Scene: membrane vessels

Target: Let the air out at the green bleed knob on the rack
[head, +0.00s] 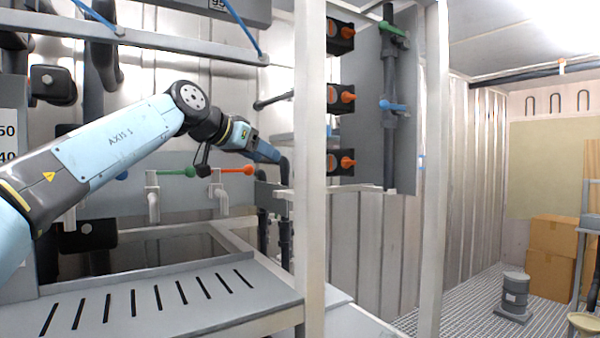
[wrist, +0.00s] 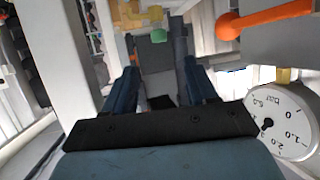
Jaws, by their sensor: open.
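A small green piece (wrist: 158,35) shows in the wrist view beyond the gap between my fingers, beside yellow parts; I cannot tell for sure that it is the bleed knob. My gripper (wrist: 161,88) is open, its two dark blue fingers apart and nothing seen between them. In the head view my gripper (head: 272,156) is at the rack, just left of the white post, and its tips are hard to make out. The head view also shows a green lever (head: 177,172) on a pale pipe and a green handle (head: 392,30) on the grey panel; neither is touched.
A white upright post (head: 310,200) stands right beside my gripper. A red-orange lever (head: 238,170) is under my arm. An orange handle (wrist: 265,18) and a round pressure gauge (wrist: 285,122) are close on the right in the wrist view. A slotted grey shelf (head: 150,300) lies below.

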